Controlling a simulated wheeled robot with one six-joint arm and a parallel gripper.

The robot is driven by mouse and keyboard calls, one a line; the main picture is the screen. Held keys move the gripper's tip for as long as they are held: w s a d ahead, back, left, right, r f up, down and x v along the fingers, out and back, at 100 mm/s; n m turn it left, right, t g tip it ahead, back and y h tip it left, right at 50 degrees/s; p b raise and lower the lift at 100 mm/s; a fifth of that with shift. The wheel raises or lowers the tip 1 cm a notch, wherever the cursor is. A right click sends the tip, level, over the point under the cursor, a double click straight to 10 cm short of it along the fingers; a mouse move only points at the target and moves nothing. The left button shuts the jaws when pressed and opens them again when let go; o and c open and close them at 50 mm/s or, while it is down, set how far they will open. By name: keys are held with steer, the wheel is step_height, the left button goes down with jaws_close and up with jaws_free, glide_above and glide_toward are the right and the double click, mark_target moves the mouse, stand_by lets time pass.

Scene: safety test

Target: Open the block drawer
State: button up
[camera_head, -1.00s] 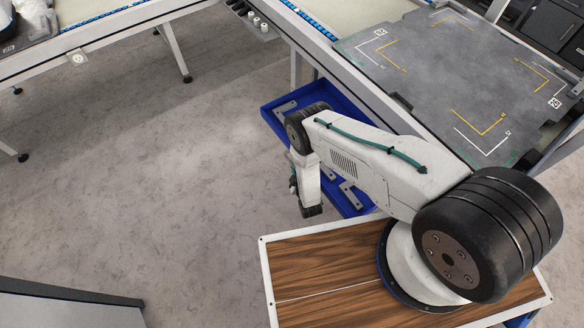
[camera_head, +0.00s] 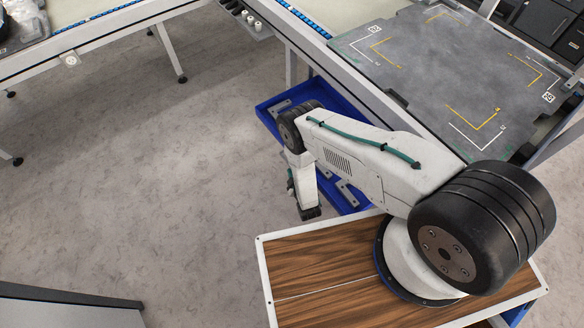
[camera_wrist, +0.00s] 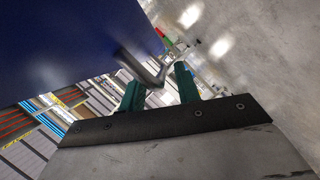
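My gripper (camera_wrist: 160,88) shows two green fingers standing apart in the wrist view. A bent metal handle (camera_wrist: 140,67) lies at the fingertips, partly between them; I cannot tell whether they touch it. A dark blue panel (camera_wrist: 60,45) fills the upper left there, beside the handle. In the head view, a blue drawer (camera_head: 266,118) stands pulled out under the table with flat metal brackets in it. I see no blocks in it and cannot tell whether it is the block drawer. My arm hangs over it, hiding part of it and its front.
A table with a grey marked mat (camera_head: 420,70) stands above the drawer. Another table (camera_head: 90,45) runs along the upper left. A grey cabinet (camera_head: 65,308) is at the lower left. The floor (camera_head: 150,180) between them is clear.

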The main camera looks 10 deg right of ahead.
steer(key=v, duration=0.6)
steer(key=shift+w, duration=0.1)
stand_by(0.3)
